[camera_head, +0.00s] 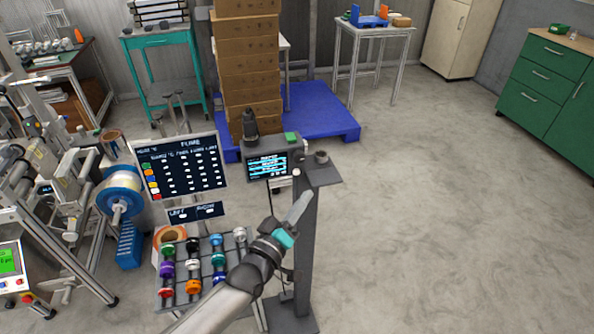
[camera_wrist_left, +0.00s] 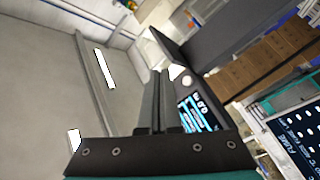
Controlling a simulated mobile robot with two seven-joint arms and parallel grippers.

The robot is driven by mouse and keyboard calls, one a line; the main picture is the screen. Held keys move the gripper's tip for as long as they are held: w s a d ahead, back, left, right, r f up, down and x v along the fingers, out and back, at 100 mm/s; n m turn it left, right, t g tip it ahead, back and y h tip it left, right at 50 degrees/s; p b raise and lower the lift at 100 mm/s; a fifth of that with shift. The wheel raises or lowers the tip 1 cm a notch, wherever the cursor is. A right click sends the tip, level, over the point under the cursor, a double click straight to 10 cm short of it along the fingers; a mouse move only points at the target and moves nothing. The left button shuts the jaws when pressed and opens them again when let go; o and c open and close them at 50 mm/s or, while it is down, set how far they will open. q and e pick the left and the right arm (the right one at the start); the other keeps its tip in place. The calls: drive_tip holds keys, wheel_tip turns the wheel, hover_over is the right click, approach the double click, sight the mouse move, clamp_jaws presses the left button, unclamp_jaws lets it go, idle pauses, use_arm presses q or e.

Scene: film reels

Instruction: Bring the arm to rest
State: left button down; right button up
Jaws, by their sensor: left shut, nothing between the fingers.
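My left arm comes up from the bottom of the head view, over the right side of the reel rack. My left gripper (camera_head: 303,198) points up and to the right, close to the grey post (camera_head: 302,250). It is shut and empty; in the left wrist view its two fingers (camera_wrist_left: 156,85) lie together. The gripper appears raised clear of the reels, with nothing held. My right gripper does not show in either view. Several coloured film reels, among them a purple one (camera_head: 166,269), sit on the rack at the lower left of my forearm.
A small lit screen (camera_head: 267,166) stands just behind my gripper; it also shows in the left wrist view (camera_wrist_left: 197,113). A dark chart board (camera_head: 181,168) stands left of it. Stacked boxes (camera_head: 247,60) rise behind on a blue pallet (camera_head: 318,107). The floor at right is clear.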

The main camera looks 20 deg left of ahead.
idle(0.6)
use_arm(q)
drive_tip(key=s+a+f+m+g+y+b, duration=0.15)
drive_tip(key=s+f+g, duration=0.4)
drive_tip(key=f, duration=0.95)
drive_tip(key=s+a+f+m+g+y+b, duration=0.1)
drive_tip(key=s+f+m+g+b, duration=0.15)
drive_tip(key=s+f, duration=0.9)
drive_tip(key=s+a+f+m+g+y+b, duration=0.1)
drive_tip(key=s+f+m+g+b, duration=0.4)
drive_tip(key=s+f, duration=1.8)
drive_tip(key=s+a+g, duration=0.1)
drive_tip(key=s+g, duration=0.3)
drive_tip(key=shift+s+f+m, duration=0.25)
drive_tip(key=shift+f+m, duration=0.05)
drive_tip(key=shift+m, duration=0.1)
drive_tip(key=shift+y, duration=0.25)
